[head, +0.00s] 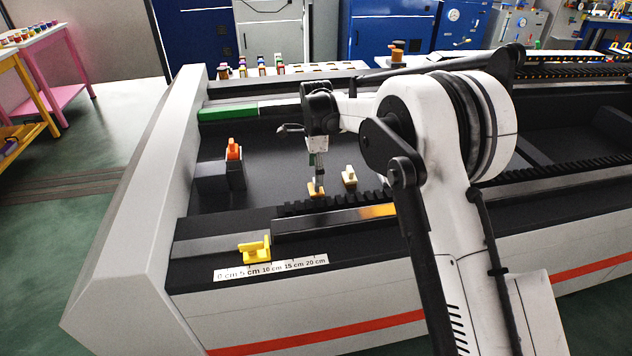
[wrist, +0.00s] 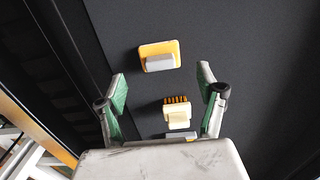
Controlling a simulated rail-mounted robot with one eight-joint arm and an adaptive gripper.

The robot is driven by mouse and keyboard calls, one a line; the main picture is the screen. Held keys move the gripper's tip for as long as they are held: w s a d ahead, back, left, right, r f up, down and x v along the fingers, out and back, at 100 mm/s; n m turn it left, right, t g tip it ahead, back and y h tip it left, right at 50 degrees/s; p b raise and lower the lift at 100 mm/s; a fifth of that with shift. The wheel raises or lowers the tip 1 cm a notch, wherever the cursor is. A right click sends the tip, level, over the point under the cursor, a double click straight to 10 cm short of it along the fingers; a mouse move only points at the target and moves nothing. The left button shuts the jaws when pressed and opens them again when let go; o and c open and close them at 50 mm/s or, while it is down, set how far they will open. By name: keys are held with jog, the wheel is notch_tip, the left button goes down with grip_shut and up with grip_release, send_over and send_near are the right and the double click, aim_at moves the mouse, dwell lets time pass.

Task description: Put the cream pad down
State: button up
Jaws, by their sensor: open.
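In the wrist view, the cream pad (wrist: 178,119) lies on the dark floor of the rack, low between my fingers, with a brown toothed strip along its upper edge. My gripper (wrist: 162,84) is open; both green-lined fingers stand apart from the pad, and nothing is held. In the head view, my gripper (head: 318,180) points down, close above a small pale yellow pad (head: 316,191). A second similar pad (head: 349,177) lies just to its right. I cannot tell for sure which of these two is the cream one.
An orange-yellow pad with a grey block (wrist: 159,56) lies beyond my fingertips. A yellow piece (head: 255,249) sits on the front ledge by the scale strip (head: 271,268). An orange piece (head: 234,149) stands by a dark block at left. A toothed rack runs in front.

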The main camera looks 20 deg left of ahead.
notch_tip(320, 180, up, 6)
jog(key=shift+f, duration=0.1)
jog(key=s+d+r+n+t, duration=0.1)
jog(key=s+d+r+n, duration=0.1)
jog(key=s+d+r, duration=0.5)
jog(key=s+d+r+n+t+y, duration=0.15)
jog(key=d+r, duration=0.35)
jog(key=d, duration=0.7)
jog(key=s+d+r+n+t+h, duration=0.1)
jog(key=s+d+r+n, duration=0.1)
jog(key=s+d+r, duration=0.5)
jog(key=s+d+f+n+t, duration=0.2)
jog(key=s+d+f+n, duration=0.1)
jog(key=s+d, duration=0.6)
jog(key=s+d+f+n+t, duration=0.1)
jog(key=s+d+f+n, duration=0.2)
jog(key=s+d, duration=0.7)
jog(key=shift+s+f+t, duration=0.35)
jog(key=shift+s+f, duration=0.25)
jog(key=shift+s, duration=0.5)
